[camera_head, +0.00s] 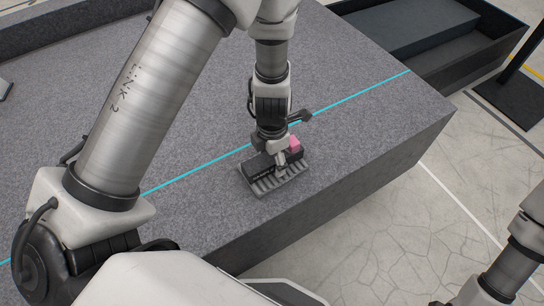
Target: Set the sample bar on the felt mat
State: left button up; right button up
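My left gripper (281,166) points down over a small grey ribbed holder (262,189) near the front edge of the granite bed. A dark bar-like piece (258,165) lies along the holder, beside the fingers. A small pink block (294,143) shows just behind the gripper. I cannot tell which of these is the sample bar, or whether the fingers are closed on anything. No felt mat can be clearly made out. My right gripper is out of view; only part of its arm shows at the lower right.
The granite bed (345,95) is mostly bare, with a cyan line (370,91) running across it. Its edge drops to a pale floor (400,240) at the right. A dark open-topped bin (450,55) stands beyond the bed's far right corner.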

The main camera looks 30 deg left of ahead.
pick_arm(q)
notch_tip(320, 180, up, 12)
jog(key=p, duration=0.5)
jog(key=shift+r+p, duration=0.15)
jog(key=shift+p, duration=0.25)
